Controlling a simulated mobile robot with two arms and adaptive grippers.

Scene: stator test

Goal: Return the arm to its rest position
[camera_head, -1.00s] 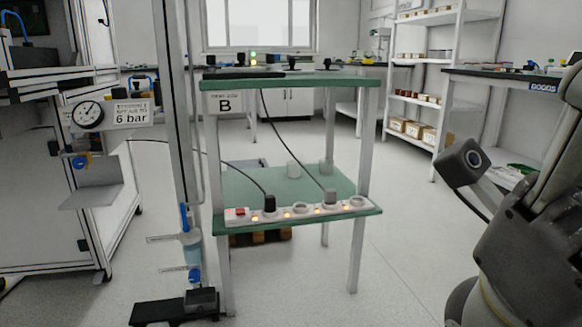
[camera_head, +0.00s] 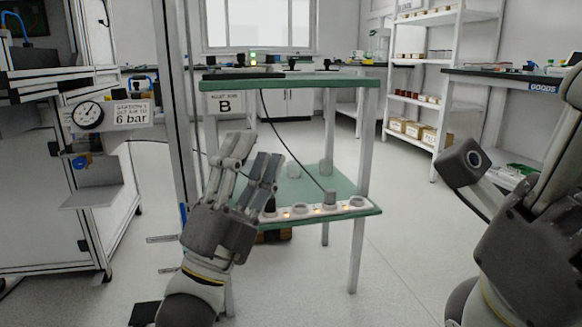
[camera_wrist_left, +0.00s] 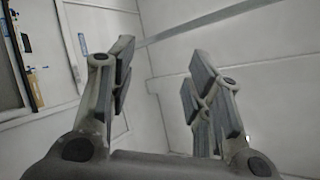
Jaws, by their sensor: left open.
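My left gripper (camera_head: 250,160) is raised in the lower middle of the head view, fingers pointing up, in front of the green-shelved stand (camera_head: 345,203). Its jaws are open with nothing between them. In the left wrist view the two fingers (camera_wrist_left: 158,85) stand well apart, with pale wall or ceiling surfaces behind. My right arm (camera_head: 525,235) fills the lower right of the head view; its fingertips do not clearly show.
The stand carries a power strip (camera_head: 300,210) with black cables on its lower shelf. A grey cabinet with a gauge (camera_head: 88,115) stands at left. White shelves (camera_head: 420,62) and a goods bench (camera_head: 500,76) are at right. Open floor (camera_head: 400,260) lies right of the stand.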

